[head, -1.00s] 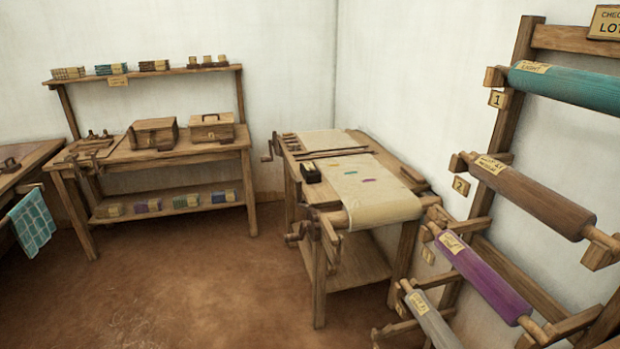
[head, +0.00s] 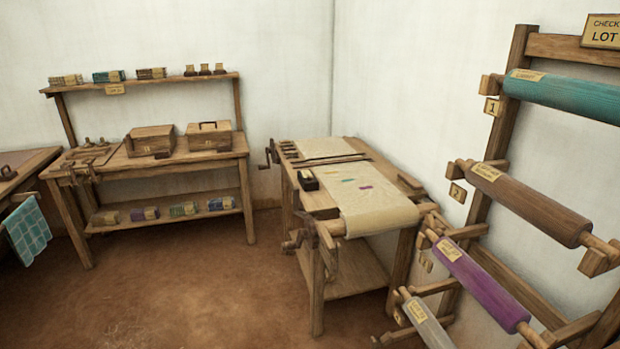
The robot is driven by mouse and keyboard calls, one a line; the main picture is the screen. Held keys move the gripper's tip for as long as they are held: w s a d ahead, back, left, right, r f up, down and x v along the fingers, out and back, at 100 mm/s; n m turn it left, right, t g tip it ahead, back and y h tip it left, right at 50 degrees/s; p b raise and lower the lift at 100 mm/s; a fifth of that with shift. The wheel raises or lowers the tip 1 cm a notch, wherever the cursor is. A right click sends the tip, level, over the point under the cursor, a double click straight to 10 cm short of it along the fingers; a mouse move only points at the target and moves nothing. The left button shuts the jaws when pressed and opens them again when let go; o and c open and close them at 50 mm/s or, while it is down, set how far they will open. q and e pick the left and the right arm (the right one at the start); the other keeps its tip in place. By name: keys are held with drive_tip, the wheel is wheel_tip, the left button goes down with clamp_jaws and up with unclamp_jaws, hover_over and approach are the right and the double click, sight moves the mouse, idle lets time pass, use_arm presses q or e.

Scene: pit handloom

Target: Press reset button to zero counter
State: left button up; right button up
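A small dark box (head: 307,180) with a pale top sits on the left edge of the inspection table (head: 322,289), beside the cream cloth. It may be the counter, but its face and any reset button are too small to make out. The cream cloth (head: 383,212) is drawn over the table and hangs over its front roller, with small coloured marks on it. Neither of my grippers shows in the head view.
A rack at the right holds a teal roll (head: 569,96), a brown roll (head: 527,203) and a purple roll (head: 480,288). A workbench (head: 199,158) with wooden boxes stands at the back left. The brown floor (head: 190,290) between is clear.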

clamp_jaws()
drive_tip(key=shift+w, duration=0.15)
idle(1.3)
